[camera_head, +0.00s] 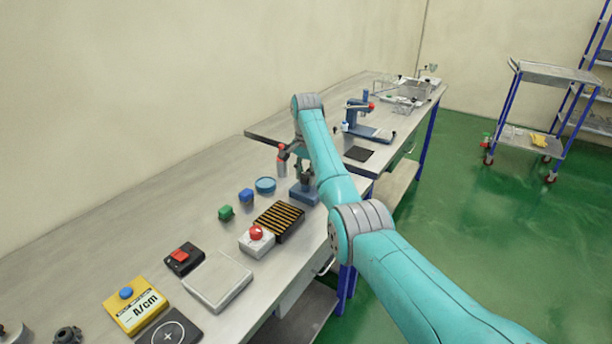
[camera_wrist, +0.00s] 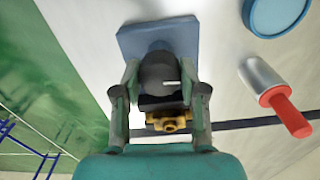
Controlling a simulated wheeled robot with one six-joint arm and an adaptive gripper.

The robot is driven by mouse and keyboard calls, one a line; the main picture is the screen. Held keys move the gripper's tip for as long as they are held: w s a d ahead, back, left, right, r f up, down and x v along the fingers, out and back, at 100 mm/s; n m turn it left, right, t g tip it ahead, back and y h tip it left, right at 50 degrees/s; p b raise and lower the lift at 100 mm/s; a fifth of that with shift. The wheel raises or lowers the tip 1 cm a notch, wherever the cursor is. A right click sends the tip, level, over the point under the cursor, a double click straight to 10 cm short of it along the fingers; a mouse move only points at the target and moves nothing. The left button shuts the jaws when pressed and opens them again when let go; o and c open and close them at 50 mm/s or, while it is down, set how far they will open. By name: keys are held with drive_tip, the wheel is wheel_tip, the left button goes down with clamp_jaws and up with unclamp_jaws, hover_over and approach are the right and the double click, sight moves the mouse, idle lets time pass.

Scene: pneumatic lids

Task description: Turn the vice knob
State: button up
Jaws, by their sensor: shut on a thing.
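The vice knob (camera_wrist: 158,70) is a dark grey round knob with a small white mark, seen in the wrist view. Its blue base plate (camera_wrist: 130,42) lies behind it, and the base also shows in the head view (camera_head: 304,195). My gripper (camera_wrist: 160,76) has one finger on each side of the knob and is shut on it. A brass fitting (camera_wrist: 168,121) shows just below the knob, between the fingers. In the head view my gripper (camera_head: 304,172) is over the blue base at the bench's front edge, and my arm partly covers the area.
A metal cylinder with a red handle (camera_wrist: 278,95) and a round blue lid (camera_wrist: 276,12) are close by. A striped black-yellow block (camera_head: 278,222) and a red-button box (camera_head: 256,241) stand nearer on the bench (camera_head: 160,240). A blue stand (camera_head: 366,128) is farther back.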

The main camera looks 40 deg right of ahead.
sight(306, 174)
idle(0.3)
drive_tip(key=o, duration=1.1)
drive_tip(key=shift+o, duration=0.2)
drive_tip(key=shift+r, duration=3.7)
